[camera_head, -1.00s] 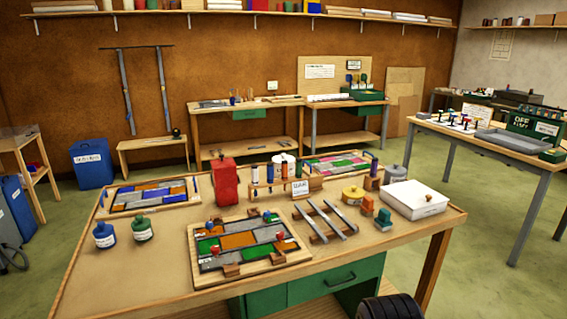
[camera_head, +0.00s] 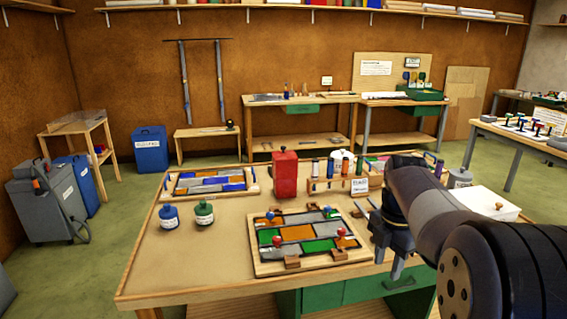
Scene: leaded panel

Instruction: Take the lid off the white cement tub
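A low white rectangular box (camera_head: 490,203) with a small brown knob on its lid sits at the right of the main workbench, partly hidden behind my arm. A white round tub (camera_head: 343,158) stands behind the wooden bottle rack and is partly hidden by it; its lid is hard to make out. I cannot read a cement label on either. My gripper (camera_head: 393,256) points down over the front right of the bench, left of the white box and apart from both white containers. Its fingers are dark and small, so I cannot tell whether they are open.
On the main workbench (camera_head: 180,262) are a leaded panel board (camera_head: 270,267), a red can (camera_head: 285,175), a blue bottle (camera_head: 169,216), a green bottle (camera_head: 204,211) and the bottle rack (camera_head: 325,185). The bench's front left is clear. My arm hides much of its right side.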

